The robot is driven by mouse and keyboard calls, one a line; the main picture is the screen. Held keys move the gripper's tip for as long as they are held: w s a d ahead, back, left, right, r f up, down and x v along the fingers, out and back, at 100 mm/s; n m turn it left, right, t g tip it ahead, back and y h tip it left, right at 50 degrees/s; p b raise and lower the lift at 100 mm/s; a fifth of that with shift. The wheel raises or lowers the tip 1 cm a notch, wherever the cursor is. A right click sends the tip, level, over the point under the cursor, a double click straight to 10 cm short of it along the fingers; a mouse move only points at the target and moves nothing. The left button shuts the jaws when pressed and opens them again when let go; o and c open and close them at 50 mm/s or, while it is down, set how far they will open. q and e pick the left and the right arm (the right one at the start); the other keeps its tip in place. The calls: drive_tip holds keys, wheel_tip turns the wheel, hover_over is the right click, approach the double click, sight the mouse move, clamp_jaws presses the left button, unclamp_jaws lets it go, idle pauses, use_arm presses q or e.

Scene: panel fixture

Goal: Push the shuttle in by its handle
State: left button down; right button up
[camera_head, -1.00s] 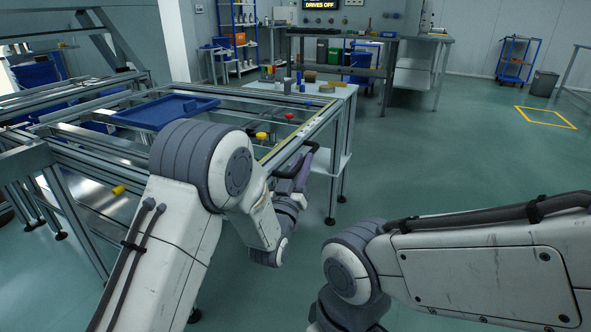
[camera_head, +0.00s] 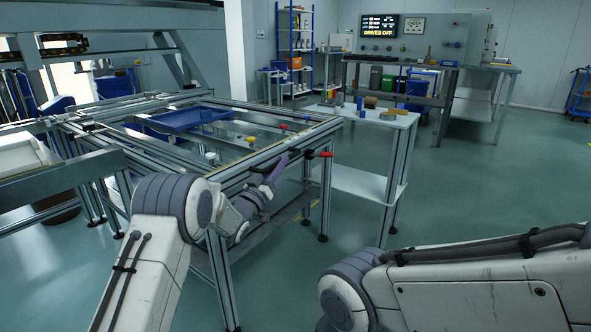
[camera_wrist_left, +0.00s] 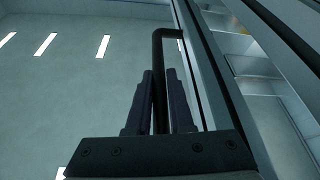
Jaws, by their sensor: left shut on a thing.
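The handle is a black bent bar (camera_wrist_left: 157,62) in the left wrist view, running up between the two fingers and turning right towards a metal rail. My left gripper (camera_wrist_left: 158,78) is shut on it, one finger on each side. In the head view my left gripper (camera_head: 277,165) is at the near right side of the metal frame (camera_head: 232,178), with its purple-grey fingers at the rail. The handle is small and dark there, largely hidden by the gripper. I cannot tell the shuttle apart from the frame. My right arm crosses the lower right; its gripper is out of view.
A red-handled lever (camera_head: 320,155) sticks out just right of my left gripper. A blue tray (camera_head: 190,119) lies inside the frame. A white side table (camera_head: 365,184) with small parts stands behind right.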

sight(266, 162)
use_arm(q)
drive_tip(key=shift+w+a, duration=0.65)
drive_tip(key=shift+a, duration=0.25)
drive_tip(key=shift+w+a, duration=0.6)
drive_tip(key=shift+a, duration=0.25)
use_arm(e)
drive_tip(key=shift+w+r, duration=0.1)
drive_tip(key=shift+w, duration=0.25)
use_arm(q)
drive_tip(key=c, duration=0.8)
unclamp_jaws()
drive_tip(key=shift+w+a, duration=0.1)
drive_tip(key=p+v, duration=0.3)
drive_tip(key=v, duration=0.7)
drive_tip(key=shift+s+p, duration=0.3)
use_arm(e)
wheel_tip(266, 162, up, 3)
drive_tip(key=shift+r, duration=0.2)
use_arm(q)
drive_tip(key=shift+f, duration=0.1)
